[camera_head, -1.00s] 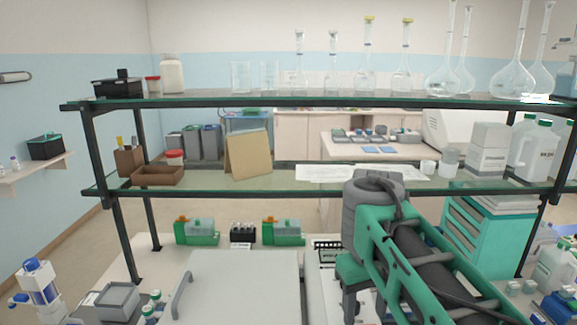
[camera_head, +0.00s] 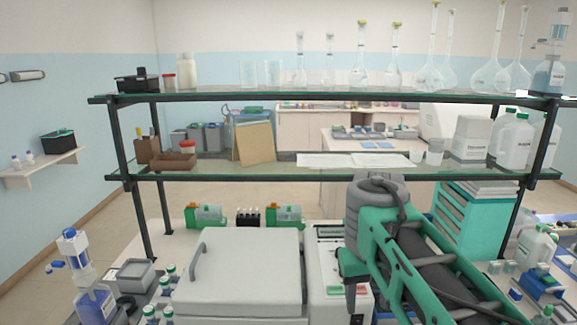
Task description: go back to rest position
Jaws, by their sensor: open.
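My arm (camera_head: 400,245), green and dark grey, reaches up from the lower right in the head view. Its thick grey joint (camera_head: 375,200) is in front of the lower shelf and the bench. A green and grey part of the arm hangs down at its left, over the white device (camera_head: 328,250) in the picture. I cannot make out the jaws of my gripper, and no held object shows.
A two-level glass rack (camera_head: 330,97) carries tall flasks, bottles and papers. On the bench stand a large white box with a handle (camera_head: 240,265), green devices (camera_head: 205,215), and several small bottles at left and right. A teal drawer unit (camera_head: 470,225) stands behind.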

